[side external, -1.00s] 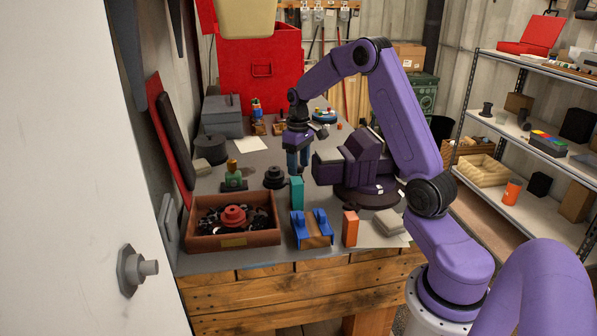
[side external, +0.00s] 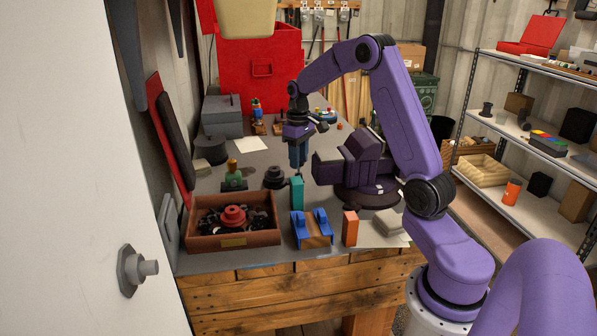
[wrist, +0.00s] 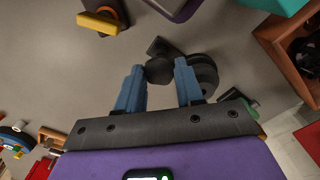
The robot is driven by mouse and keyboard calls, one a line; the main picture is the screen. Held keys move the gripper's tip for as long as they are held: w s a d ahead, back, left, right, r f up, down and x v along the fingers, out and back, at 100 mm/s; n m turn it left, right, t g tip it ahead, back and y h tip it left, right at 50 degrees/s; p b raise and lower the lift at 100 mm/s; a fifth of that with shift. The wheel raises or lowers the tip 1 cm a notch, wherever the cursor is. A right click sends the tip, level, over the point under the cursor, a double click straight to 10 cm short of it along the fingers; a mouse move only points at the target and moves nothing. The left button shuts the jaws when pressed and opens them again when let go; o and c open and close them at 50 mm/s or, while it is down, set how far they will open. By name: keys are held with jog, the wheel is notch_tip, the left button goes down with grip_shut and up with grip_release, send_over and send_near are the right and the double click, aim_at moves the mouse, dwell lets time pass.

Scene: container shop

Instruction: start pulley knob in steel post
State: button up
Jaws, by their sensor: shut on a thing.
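My gripper (wrist: 159,78) is shut on a small dark rounded piece (wrist: 159,71), which looks like the pulley knob, between its blue fingertips in the wrist view. In the side view my gripper (side external: 298,166) hangs above the grey table, left of the dark purple machine (side external: 352,160), and the held piece is too small to make out. A black stepped round piece (side external: 274,178) stands on the table just left of the gripper; it also shows partly behind one finger in the wrist view (wrist: 207,76). I cannot tell which thing is the steel post.
A brown tray (side external: 252,239) with a red round piece (side external: 233,215) and dark parts stands at the front left. A teal block (side external: 297,194), a blue-and-wood fixture (side external: 312,241) and an orange block (side external: 350,229) stand near the front edge. A green figure (side external: 234,176) stands at the left.

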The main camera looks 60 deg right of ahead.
jog(key=shift+r, duration=1.45)
jog(key=w+a+r, duration=0.4)
jog(key=w+a, duration=0.1)
jog(key=shift+a+f, duration=0.1)
jog(key=shift+f, duration=1.85)
jog(key=shift+f, duration=1.25)
jog(key=m, duration=0.3)
jog(key=shift+m, duration=0.4)
jog(key=m, duration=0.4)
jog(key=shift+m, duration=0.7)
